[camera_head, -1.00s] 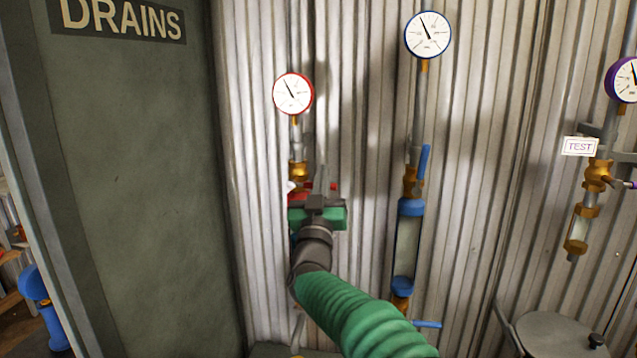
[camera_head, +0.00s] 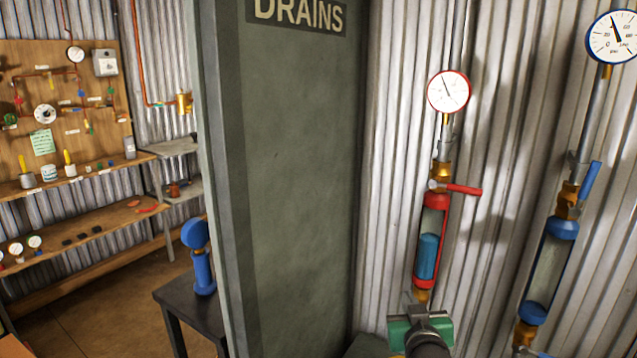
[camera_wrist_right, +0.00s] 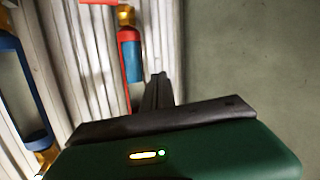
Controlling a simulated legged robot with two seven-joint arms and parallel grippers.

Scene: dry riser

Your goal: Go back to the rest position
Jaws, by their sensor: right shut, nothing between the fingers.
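My right gripper (camera_head: 418,303) shows at the bottom of the head view, with its green body and dark wrist below the red riser. Its dark fingers are together and empty; they also show in the right wrist view (camera_wrist_right: 157,92). The red riser's sight glass (camera_head: 430,250) holds blue fluid and stands just above the gripper in the head view. Its red lever (camera_head: 463,189) points right, and a red-rimmed gauge (camera_head: 448,92) sits above. I cannot tell whether the gripper touches the riser. My left gripper is in neither view.
A grey-green panel marked DRAINS (camera_head: 300,180) stands left of the riser. A blue riser (camera_head: 548,270) with a blue-rimmed gauge (camera_head: 613,36) is on the right. A dark table (camera_head: 190,305) holds a blue object (camera_head: 201,258). A wooden pegboard (camera_head: 60,110) and shelves stand far left.

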